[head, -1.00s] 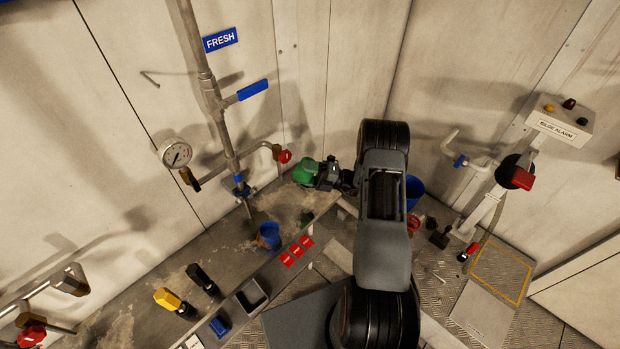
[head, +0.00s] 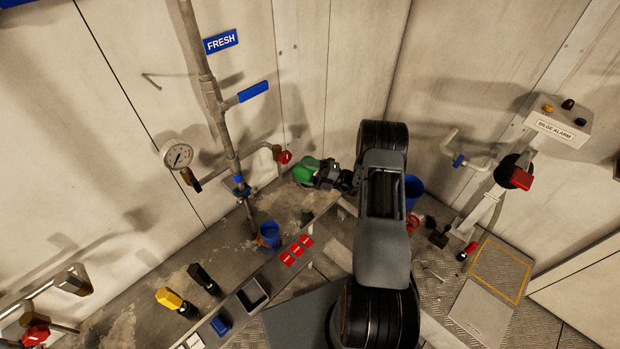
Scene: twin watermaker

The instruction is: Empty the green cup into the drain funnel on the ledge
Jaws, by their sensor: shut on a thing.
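The green cup (head: 306,171) is at the back end of the ledge (head: 226,272), near the corner of the walls. My gripper (head: 326,175) is shut on the cup from its right side. The cup looks tilted, with its bottom or side toward the camera; its mouth and contents cannot be seen. No drain funnel can be made out clearly; the area just below and behind the cup is partly hidden by the cup and my gripper. A blue cup (head: 269,235) stands on the ledge, in front of the green cup and to its left.
A red-handled tap (head: 284,157) juts from the wall close to the green cup's left. A vertical pipe with a blue lever (head: 252,91) stands further left. Yellow and black handles (head: 170,299) rise from the ledge's near part. A blue bucket (head: 414,190) is behind my arm.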

